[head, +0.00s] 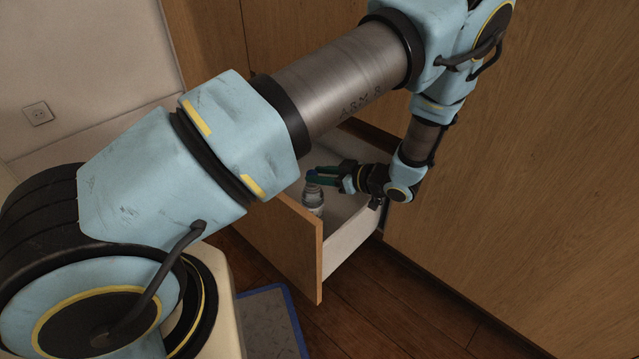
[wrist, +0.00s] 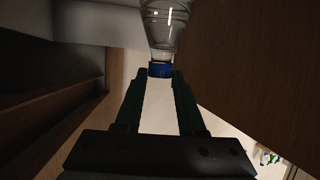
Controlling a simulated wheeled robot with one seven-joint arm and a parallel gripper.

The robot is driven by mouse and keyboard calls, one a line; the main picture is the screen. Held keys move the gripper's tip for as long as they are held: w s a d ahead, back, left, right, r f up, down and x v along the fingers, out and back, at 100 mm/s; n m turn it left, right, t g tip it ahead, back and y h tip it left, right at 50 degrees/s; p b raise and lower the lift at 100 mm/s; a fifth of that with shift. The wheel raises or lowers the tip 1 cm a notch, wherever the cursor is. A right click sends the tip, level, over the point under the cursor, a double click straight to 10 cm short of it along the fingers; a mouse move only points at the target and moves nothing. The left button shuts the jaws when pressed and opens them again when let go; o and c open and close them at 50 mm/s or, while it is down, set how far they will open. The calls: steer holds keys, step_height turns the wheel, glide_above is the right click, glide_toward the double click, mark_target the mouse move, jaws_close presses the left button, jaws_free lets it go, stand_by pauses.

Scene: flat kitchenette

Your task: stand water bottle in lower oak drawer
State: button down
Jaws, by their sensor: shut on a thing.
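The water bottle (head: 313,200) is clear with a blue cap and stands about upright inside the open lower oak drawer (head: 311,245). My gripper (head: 316,177) reaches in over the drawer from the right and is shut on the bottle at its cap. In the wrist view the bottle (wrist: 166,28) hangs at the top of the picture, with its blue cap (wrist: 160,69) between the fingertips of my gripper (wrist: 160,76). The bottle's base is hidden behind the drawer front, so I cannot tell whether it touches the drawer floor.
Tall oak cabinet panels (head: 520,170) rise close behind and to the right of my arm. A blue-edged grey mat (head: 268,322) lies on the dark wood floor in front of the drawer. A wall socket (head: 38,113) is on the pale wall at left.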

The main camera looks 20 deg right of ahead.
steer(key=shift+f, duration=1.05)
steer(key=shift+f, duration=0.2)
steer(key=c, duration=0.5)
jaws_free()
steer(key=shift+r, duration=0.2)
steer(key=p+v, duration=0.2)
steer(key=v, duration=1)
